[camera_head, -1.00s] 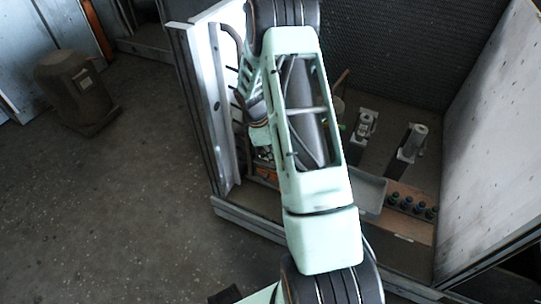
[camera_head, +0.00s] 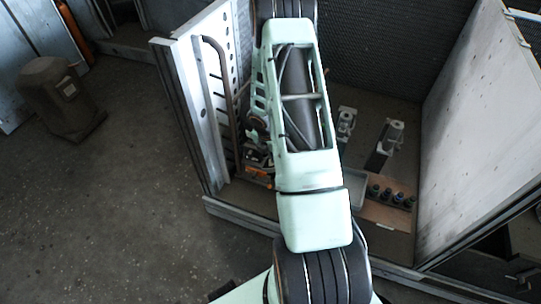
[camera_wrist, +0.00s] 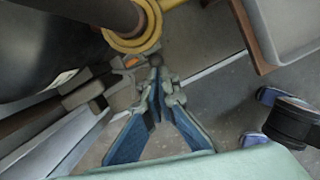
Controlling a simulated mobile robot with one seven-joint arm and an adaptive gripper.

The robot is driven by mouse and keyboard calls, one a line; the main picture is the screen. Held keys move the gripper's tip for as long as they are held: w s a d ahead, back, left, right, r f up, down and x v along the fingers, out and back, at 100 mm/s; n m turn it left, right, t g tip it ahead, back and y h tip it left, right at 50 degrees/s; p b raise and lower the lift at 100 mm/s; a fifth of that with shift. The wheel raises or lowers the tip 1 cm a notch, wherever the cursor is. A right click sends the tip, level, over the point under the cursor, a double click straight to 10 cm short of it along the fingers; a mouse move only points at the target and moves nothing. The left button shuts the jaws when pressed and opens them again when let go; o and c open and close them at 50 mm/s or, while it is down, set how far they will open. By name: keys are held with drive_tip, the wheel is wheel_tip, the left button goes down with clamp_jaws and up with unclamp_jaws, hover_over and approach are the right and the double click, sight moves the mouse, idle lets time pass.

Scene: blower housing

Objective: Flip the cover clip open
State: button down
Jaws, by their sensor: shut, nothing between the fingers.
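My gripper (camera_wrist: 156,72) is in the wrist view, its blue-padded fingers meeting at the tips with nothing held. The fingertips are just below a yellow ring (camera_wrist: 116,43) around a dark cylinder. A small orange piece (camera_wrist: 132,62) shows left of the tips, close to them in the picture; I cannot tell whether they touch. A large dark rounded body (camera_wrist: 40,50) fills the upper left. I cannot make out the cover clip with certainty in either view. In the head view my arm hides the gripper and much of the work area.
A grey tray (camera_wrist: 290,28) is at the upper right of the wrist view. In the head view, a slotted panel (camera_head: 203,105) stands left, a pale wall (camera_head: 480,125) right. Two upright fixtures, including the right one (camera_head: 388,143), and several small dark bottles (camera_head: 392,197) stand between.

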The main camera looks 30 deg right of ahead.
drive_tip(key=shift+w, duration=0.15)
drive_tip(key=shift+w+a, duration=0.3)
drive_tip(key=shift+w, duration=0.3)
drive_tip(key=shift+a, duration=0.1)
